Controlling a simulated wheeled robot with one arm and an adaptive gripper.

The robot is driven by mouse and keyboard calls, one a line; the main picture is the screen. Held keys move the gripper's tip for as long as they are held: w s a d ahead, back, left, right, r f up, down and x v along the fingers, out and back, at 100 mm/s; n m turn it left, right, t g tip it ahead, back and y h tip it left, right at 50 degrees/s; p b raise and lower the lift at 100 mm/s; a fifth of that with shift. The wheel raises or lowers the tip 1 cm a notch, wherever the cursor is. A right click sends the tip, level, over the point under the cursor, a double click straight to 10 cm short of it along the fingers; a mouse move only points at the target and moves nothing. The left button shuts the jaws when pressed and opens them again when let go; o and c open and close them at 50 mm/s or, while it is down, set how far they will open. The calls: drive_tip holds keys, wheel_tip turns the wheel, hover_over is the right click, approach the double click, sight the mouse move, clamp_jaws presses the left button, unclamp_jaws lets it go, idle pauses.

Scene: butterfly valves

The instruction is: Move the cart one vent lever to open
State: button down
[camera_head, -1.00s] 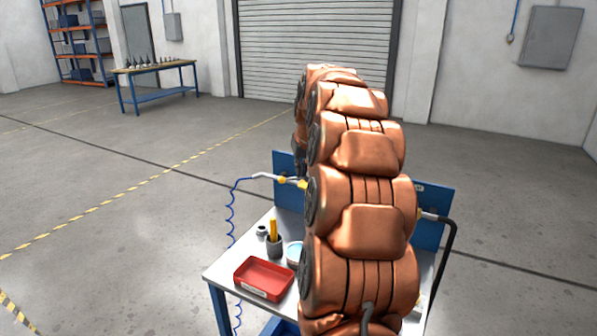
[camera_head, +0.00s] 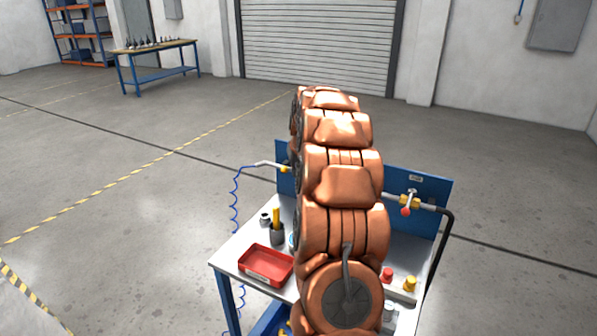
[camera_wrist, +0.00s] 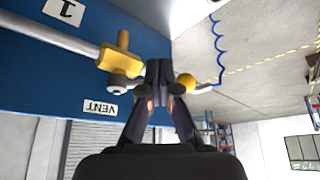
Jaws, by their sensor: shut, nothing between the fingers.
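The cart (camera_head: 228,262) stands in the middle of the head view, with a blue back panel (camera_head: 425,185). The wrist view shows the panel close up and upside down, with a VENT label (camera_wrist: 100,107) and a "1" label (camera_wrist: 65,10). A yellow valve body (camera_wrist: 120,62) on a grey pipe has a grey stem. My gripper (camera_wrist: 158,75) is shut and empty, between stem and knob. Contact is unclear. My arm hides the gripper in the head view.
A second valve (camera_head: 408,202) with a red ball knob is on the panel's right. The cart top holds a red tray (camera_head: 265,265), a dark cup (camera_head: 277,237) and red and yellow buttons (camera_head: 410,284). A blue coiled hose (camera_head: 235,205) hangs left. The floor around is clear.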

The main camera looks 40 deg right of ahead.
drive_tip(key=shift+w+d, duration=0.15)
drive_tip(key=shift+w, duration=0.25)
